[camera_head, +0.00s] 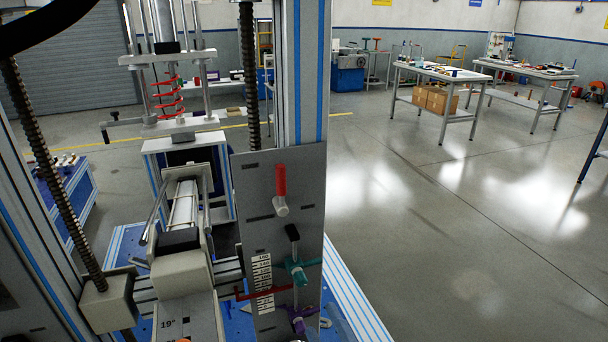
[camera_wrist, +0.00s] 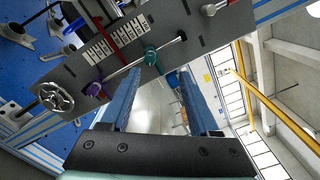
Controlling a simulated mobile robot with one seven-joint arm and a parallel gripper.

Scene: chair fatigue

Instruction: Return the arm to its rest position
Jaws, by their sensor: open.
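My gripper (camera_wrist: 161,82) shows in the wrist view as two blue fingers, spread apart with nothing between them. A grey control panel (camera_wrist: 215,45) stands beyond the fingers and looks tilted in this view. Its teal knob (camera_wrist: 151,56) lies near the fingertips, and its purple knob (camera_wrist: 97,89) is to the left. I cannot tell whether the fingers touch the panel. In the head view the same panel (camera_head: 255,190) stands upright, with a red-handled lever (camera_head: 281,185) pointing up. My gripper does not show in the head view.
A chair-testing machine with a red spring (camera_head: 168,95) stands behind the panel. A threaded rod (camera_head: 50,175) and blue-striped profiles (camera_head: 310,70) frame it. A handwheel (camera_wrist: 57,98) sits at the panel's end. Open floor (camera_head: 430,220) lies right, with worktables (camera_head: 440,73) farther back.

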